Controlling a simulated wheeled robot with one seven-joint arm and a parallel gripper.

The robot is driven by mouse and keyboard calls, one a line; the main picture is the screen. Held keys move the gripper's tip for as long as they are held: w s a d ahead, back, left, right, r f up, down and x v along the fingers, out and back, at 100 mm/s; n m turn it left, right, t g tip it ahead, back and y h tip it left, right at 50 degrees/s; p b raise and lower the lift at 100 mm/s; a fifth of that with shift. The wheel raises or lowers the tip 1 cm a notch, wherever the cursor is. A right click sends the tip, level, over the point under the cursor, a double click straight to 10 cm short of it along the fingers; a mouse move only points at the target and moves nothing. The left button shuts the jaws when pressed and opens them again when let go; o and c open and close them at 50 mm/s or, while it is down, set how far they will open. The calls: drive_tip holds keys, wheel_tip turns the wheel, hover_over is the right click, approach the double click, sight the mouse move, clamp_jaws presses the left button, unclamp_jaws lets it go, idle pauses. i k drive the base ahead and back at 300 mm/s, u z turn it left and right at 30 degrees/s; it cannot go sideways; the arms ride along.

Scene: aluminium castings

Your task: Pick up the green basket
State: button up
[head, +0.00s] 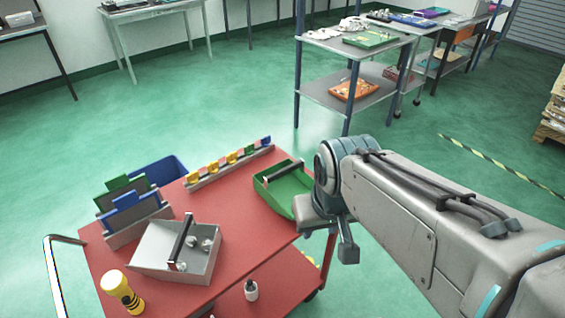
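The green basket (287,196) sits upright on the right corner of the red cart's top (245,228). It is an open-topped tray with a dark bar handle (283,174) across it. My gripper (330,232) is at the basket's right end, at the cart's right edge. It overlaps that end of the basket in the view. I cannot tell whether it touches the basket. My arm and wrist hide part of the gripper, and its finger gap is not clear. Nothing shows held in it.
On the cart are a grey metal box (150,262) with a handle, a yellow flashlight (122,291), a rack with blue and green plates (138,224), and a strip of coloured pieces (229,164). A lower shelf bears a small bottle (251,290). Shelving (345,92) stands behind.

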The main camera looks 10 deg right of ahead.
sight(278, 185)
drive_tip(key=u, duration=0.4)
drive_tip(key=k, duration=1.05)
drive_tip(key=z, duration=0.55)
drive_tip(key=i, duration=1.5)
drive_tip(key=u, duration=0.5)
